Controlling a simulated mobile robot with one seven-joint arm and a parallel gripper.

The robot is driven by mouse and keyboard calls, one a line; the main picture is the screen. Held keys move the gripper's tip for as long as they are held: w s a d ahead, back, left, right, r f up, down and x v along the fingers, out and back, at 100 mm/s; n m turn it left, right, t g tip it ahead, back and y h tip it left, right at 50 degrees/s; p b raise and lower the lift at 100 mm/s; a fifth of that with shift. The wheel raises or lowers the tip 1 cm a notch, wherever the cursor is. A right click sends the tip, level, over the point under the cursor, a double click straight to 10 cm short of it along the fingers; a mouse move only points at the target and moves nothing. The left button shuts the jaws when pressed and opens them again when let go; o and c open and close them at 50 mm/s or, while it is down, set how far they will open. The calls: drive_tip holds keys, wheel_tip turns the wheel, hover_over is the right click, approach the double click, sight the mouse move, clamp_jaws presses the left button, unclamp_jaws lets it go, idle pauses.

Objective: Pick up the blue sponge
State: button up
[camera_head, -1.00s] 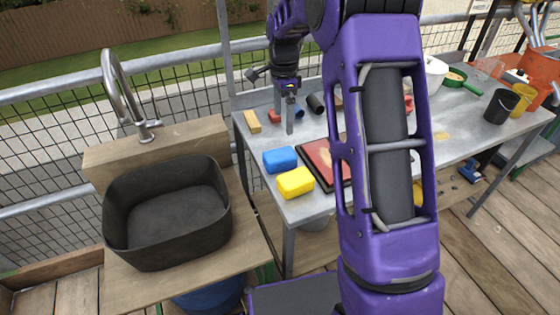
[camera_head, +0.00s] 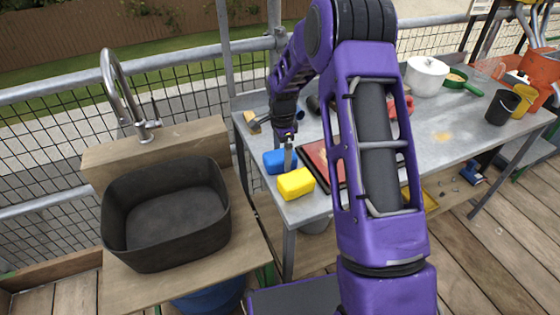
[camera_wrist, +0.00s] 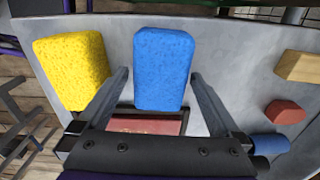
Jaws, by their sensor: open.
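The blue sponge (camera_head: 278,161) lies on the metal table near its left edge. In the wrist view the blue sponge (camera_wrist: 163,68) lies ahead, in line with the gap between the fingers. My gripper (camera_head: 289,160) is just above or beside the sponge and hides part of it in the head view. In the wrist view my gripper (camera_wrist: 160,80) is open, with one finger on each side of the sponge's near end. I cannot tell whether the fingers touch it.
A yellow sponge (camera_head: 296,183) lies close beside the blue one, also in the wrist view (camera_wrist: 72,70). A red-topped board (camera_head: 318,160) lies to the right. A wooden block (camera_wrist: 298,67) and a red block (camera_wrist: 285,112) are nearby. A black sink basin (camera_head: 165,215) stands left.

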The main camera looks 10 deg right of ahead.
sight(282, 154)
drive_tip(key=shift+f, duration=0.1)
drive_tip(key=c, duration=1.4)
drive_tip(key=shift+o, duration=0.2)
wheel_tip(282, 154, up, 10)
drive_tip(key=shift+p, duration=0.35)
drive_tip(key=o, duration=1)
drive_tip(key=shift+c, duration=0.2)
drive_tip(key=c, duration=0.7)
